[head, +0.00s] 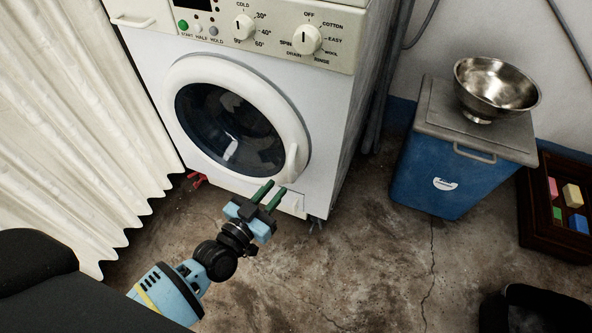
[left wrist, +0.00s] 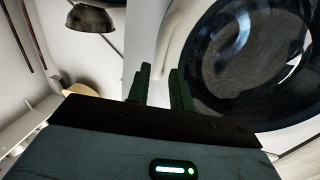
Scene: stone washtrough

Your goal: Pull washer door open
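The white washer (head: 195,110) stands against the wall. Its round door (head: 176,72) has a white ring and dark glass and looks closed. The door handle (head: 291,160) is a white grip on the lower right of the ring. My left gripper (head: 276,187) has green fingers pointing up at the washer, just below and left of the handle in the picture. The fingers are apart with nothing visible held; I cannot tell whether they touch the washer. In the left wrist view the fingers (left wrist: 160,75) stand left of the dark door glass (left wrist: 240,60). My right gripper is not in view.
A white curtain (head: 75,140) hangs left of the washer. A blue bin (head: 432,175) with a grey lid stands to the right, a metal bowl (head: 497,85) on top. A dark crate (head: 540,235) holds coloured blocks. The concrete floor (head: 350,270) before the washer is clear.

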